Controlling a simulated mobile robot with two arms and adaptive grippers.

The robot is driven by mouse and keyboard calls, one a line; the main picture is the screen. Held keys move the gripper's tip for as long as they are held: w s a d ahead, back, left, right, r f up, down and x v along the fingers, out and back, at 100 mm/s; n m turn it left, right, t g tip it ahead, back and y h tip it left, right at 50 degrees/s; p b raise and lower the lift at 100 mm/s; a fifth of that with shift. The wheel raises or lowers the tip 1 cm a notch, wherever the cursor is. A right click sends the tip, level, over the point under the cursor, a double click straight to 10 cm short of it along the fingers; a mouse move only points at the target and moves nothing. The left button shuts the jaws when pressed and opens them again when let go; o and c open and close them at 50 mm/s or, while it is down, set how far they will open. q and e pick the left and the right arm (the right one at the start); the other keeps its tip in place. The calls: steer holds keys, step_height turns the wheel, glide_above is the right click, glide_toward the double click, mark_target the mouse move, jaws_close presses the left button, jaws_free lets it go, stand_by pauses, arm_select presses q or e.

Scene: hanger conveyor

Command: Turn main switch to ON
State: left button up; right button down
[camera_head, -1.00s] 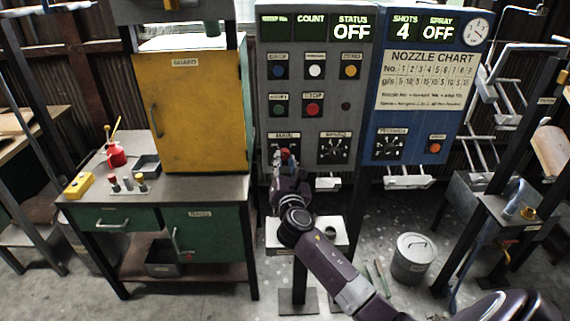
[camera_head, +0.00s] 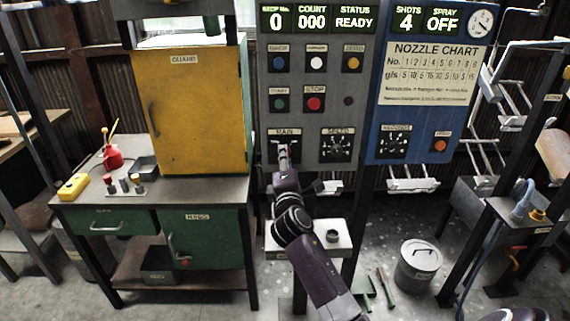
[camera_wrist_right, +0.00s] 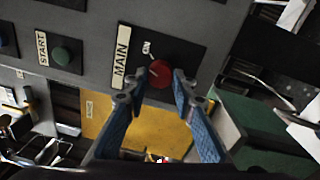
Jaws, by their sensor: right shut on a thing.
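The main switch is a red knob (camera_wrist_right: 160,73) on a black plate labelled MAIN, with an ON mark beside it in the right wrist view. My right gripper (camera_wrist_right: 158,90) has its two blue fingers on either side of the knob and is shut on it. In the head view my right gripper (camera_head: 284,154) is at the MAIN plate, low on the grey control panel (camera_head: 322,120), and hides most of the knob. The status display (camera_head: 354,20) reads READY, and the count display (camera_head: 312,21) reads 000. My left gripper is out of view.
A SPEED dial (camera_head: 337,146) sits just right of the switch, with the red STOP button (camera_head: 315,103) above. A blue panel (camera_head: 425,95) adjoins on the right. A yellow guard cabinet (camera_head: 200,115) and a workbench (camera_head: 195,190) stand on the left.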

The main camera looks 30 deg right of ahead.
steer(key=m+b, duration=0.2)
steer(key=m, duration=0.2)
steer(key=shift+m+h, duration=0.3)
steer(key=shift+m, duration=0.1)
stand_by(0.4)
steer(key=c, duration=1.6)
jaws_free()
steer(key=r+v, duration=0.1)
steer(key=v, duration=1.1)
steer(key=shift+f, duration=0.35)
steer(key=shift+f, duration=0.1)
